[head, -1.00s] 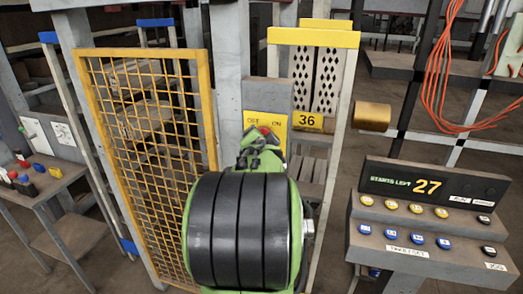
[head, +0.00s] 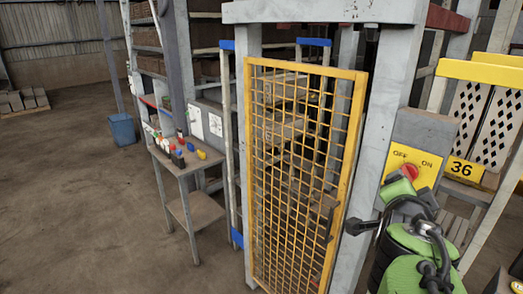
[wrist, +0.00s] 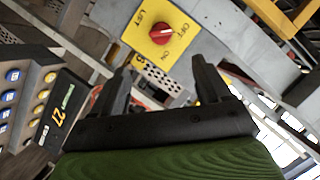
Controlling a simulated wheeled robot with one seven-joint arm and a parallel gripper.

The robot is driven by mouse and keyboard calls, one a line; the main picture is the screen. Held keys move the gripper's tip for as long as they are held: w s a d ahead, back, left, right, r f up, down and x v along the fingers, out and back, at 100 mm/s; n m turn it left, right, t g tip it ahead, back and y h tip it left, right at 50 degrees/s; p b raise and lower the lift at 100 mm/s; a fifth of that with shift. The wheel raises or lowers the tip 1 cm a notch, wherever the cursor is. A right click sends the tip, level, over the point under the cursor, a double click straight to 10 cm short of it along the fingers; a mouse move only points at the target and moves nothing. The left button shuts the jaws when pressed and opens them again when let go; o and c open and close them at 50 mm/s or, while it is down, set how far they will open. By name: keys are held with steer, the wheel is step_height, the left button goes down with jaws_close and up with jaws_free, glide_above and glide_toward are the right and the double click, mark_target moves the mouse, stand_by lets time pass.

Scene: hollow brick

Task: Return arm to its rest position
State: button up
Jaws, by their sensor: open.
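My gripper (wrist: 160,92) shows in the wrist view with its two dark fingers apart and nothing between them. Beyond the fingers is a yellow switch plate (wrist: 150,48) with a red knob (wrist: 162,34), apart from the fingers as far as I can tell. In the head view my green and black arm is at the lower right, in front of the grey switch box (head: 425,135). Its yellow plate reads OFF and ON, and the arm partly covers it. My fingertips cannot be made out in the head view.
A yellow mesh gate (head: 300,170) stands in the centre on a grey frame. A small table (head: 190,180) with coloured items is left of it. A blue bin (head: 122,130) stands farther back. Open floor fills the left. A button console (wrist: 30,100) shows in the wrist view.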

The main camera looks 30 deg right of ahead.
steer(key=w+a+f+n+t+y, duration=0.1)
steer(key=w+a+f+n+y, duration=0.1)
steer(key=w+a+n+y, duration=0.3)
steer(key=w+a+f+n+t+y, duration=0.1)
steer(key=w+a+f+n+t, duration=0.15)
steer(key=a, duration=0.55)
steer(key=s+a+f+n+g+y, duration=0.1)
steer(key=s+a+f+n+y, duration=0.1)
steer(key=a+n, duration=0.3)
steer(key=s+a+f+n+g+y, duration=0.1)
steer(key=s+a+f+n+y, duration=0.1)
steer(key=a+n, duration=0.3)
steer(key=s+a+f+n+g+y, duration=0.2)
steer(key=a+f+n+y, duration=0.1)
steer(key=a, duration=0.8)
steer(key=shift+s+f+n, duration=0.3)
steer(key=shift+f+n, duration=0.55)
steer(key=shift+n, duration=0.1)
